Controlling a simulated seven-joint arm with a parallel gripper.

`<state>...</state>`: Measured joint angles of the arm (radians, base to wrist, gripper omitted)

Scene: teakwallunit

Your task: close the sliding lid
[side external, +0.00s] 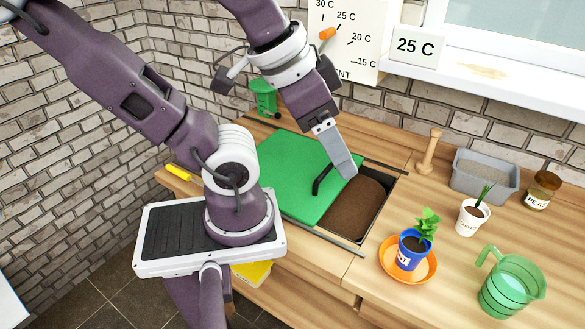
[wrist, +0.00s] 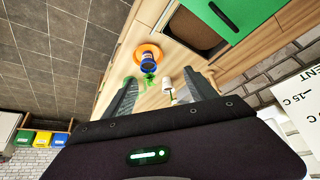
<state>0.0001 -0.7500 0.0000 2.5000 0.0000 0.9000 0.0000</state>
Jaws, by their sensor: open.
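The green sliding lid (side external: 285,165) covers the left part of a recessed bin in the wooden counter. Brown soil (side external: 357,208) shows in the uncovered right part. A black bar handle (side external: 320,181) stands near the lid's right edge. My gripper (side external: 350,172) points down near the handle, over the lid's right edge and the opening; its exact height is unclear. In the wrist view, my gripper's fingers (wrist: 162,83) are spread with nothing held between them. The lid (wrist: 245,12) and its handle (wrist: 220,12) show at the top right there, outside the fingers.
A blue pot (side external: 413,247) with a plant sits on an orange saucer (side external: 390,268) right of the bin. A white pot (side external: 471,218), green jug (side external: 508,285), grey tray (side external: 485,175), brown jar (side external: 542,188) and wooden peg (side external: 428,152) stand further right. A green scale-like object (side external: 263,97) stands behind the lid.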

